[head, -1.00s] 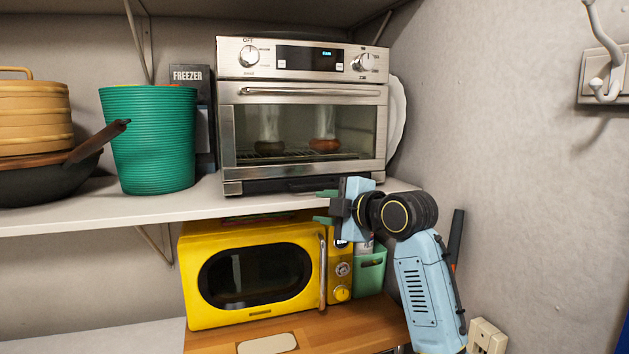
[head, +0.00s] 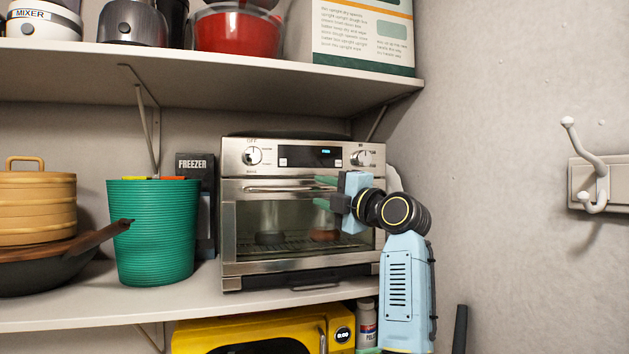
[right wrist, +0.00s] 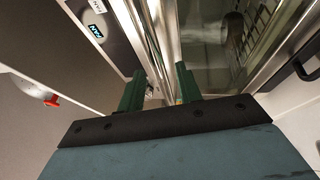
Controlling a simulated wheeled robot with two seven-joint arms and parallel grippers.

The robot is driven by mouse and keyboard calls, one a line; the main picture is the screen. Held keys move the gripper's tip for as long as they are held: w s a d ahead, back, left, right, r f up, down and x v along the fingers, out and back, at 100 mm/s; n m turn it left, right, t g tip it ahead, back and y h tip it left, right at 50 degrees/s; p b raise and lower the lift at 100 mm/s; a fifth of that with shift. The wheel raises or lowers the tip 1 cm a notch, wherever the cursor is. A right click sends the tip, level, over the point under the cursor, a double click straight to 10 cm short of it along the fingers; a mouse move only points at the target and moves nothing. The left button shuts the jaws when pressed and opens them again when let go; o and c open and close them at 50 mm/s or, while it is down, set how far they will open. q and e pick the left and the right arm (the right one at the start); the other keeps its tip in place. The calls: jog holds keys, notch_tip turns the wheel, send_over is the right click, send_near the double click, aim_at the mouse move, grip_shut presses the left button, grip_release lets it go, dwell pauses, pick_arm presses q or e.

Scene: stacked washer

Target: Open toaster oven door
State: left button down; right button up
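The toaster oven (head: 232,225) is a silver box on the middle shelf, with a control panel on top and its glass door (head: 285,222) closed. The horizontal bar handle (head: 275,188) runs along the door's top edge. My right gripper (head: 322,192) is in front of the right half of the handle, with its green fingers apart, one above the other. In the right wrist view, the fingers (right wrist: 160,72) are apart on either side of the bright handle bar (right wrist: 157,38); whether they touch it cannot be told. My left gripper is not in view.
A green ribbed bin (head: 153,235), a dark freezer box (head: 195,165) and a pan (head: 38,270) stand left of the oven. A yellow microwave (head: 250,335) is below. The wall (head: 500,150) is close on the right. An upper shelf (head: 220,85) overhangs the oven.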

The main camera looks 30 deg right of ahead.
aim_at(317, 190)
jog(key=shift+p+x, duration=0.45)
jog(key=shift+x, duration=1.2)
grip_shut()
